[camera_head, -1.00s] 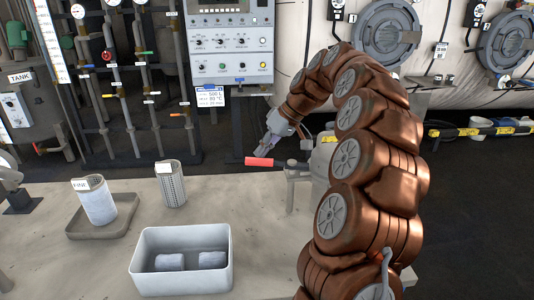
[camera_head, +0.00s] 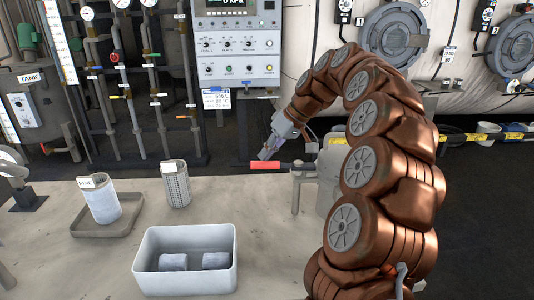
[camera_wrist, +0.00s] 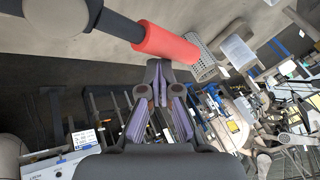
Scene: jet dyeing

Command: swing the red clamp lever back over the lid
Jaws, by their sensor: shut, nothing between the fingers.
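The red clamp lever (camera_head: 265,165) sticks out to the left from a post beside a grey machine body, above the back edge of the table. In the wrist view its red sleeve (camera_wrist: 165,44) on a dark bar lies just beyond my fingertips. My gripper (camera_head: 267,153) is just above and behind the red sleeve, with its fingers closed together and empty. In the wrist view the purple-padded fingers (camera_wrist: 158,75) point toward the sleeve; I cannot tell whether they touch it. The lid is mostly hidden behind my arm.
On the table stand a grey bin (camera_head: 187,229) with two pale rolls, a perforated cylinder (camera_head: 176,184), and a white labelled cylinder (camera_head: 102,203) on a tray (camera_head: 90,230). A control panel (camera_head: 238,45) and pipes stand behind. The table is clear between bin and lever.

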